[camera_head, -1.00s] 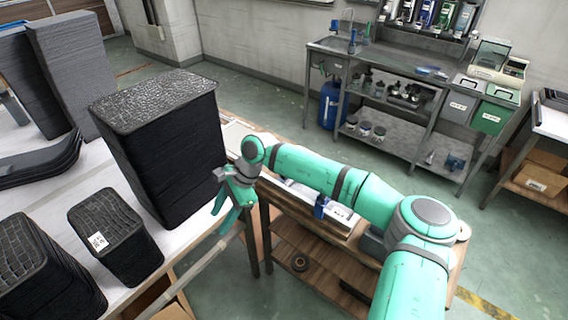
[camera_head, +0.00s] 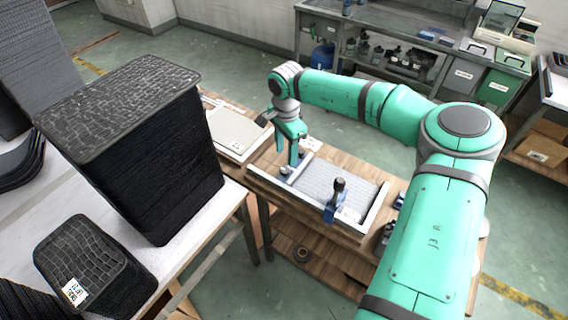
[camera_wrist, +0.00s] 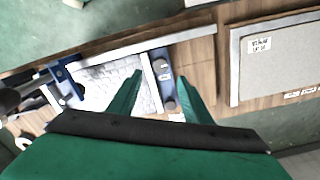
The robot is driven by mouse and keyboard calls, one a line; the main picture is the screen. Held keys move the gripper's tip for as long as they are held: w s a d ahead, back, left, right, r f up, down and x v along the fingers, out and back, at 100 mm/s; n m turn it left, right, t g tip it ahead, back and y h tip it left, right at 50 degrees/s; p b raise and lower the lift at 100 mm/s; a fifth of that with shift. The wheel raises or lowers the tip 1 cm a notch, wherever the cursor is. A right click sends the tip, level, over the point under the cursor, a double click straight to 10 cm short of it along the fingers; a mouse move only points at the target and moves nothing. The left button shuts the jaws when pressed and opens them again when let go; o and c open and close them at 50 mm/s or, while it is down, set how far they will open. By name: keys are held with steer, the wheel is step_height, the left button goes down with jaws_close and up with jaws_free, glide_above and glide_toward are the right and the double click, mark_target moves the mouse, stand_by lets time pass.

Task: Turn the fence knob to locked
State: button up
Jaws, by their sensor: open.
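My gripper (camera_head: 292,155) is open and empty, pointing down over the left end of a workholding fixture on the wooden bench. In the wrist view its two green fingers (camera_wrist: 160,76) stand either side of a blue strip (camera_wrist: 160,60) with small round grey knobs (camera_wrist: 168,102) on it. One of these is probably the fence knob; which one, and its locked or unlocked setting, I cannot tell. A small grey part (camera_head: 286,171) shows below the fingertips in the head view. Contact cannot be judged.
A grey textured panel (camera_head: 335,181) lies in the fixture. A blue clamp with an upright black handle (camera_head: 338,190) stands at its front edge, also in the wrist view (camera_wrist: 66,84). A pale labelled plate (camera_head: 233,135) lies to the left. Tall black tray stacks (camera_head: 165,160) stand nearer left.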

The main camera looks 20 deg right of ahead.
mark_target(285, 169)
step_height(285, 169, down, 8)
steer(key=shift+a+r, duration=0.1)
steer(key=shift+r, duration=0.15)
steer(key=shift+w, duration=0.15)
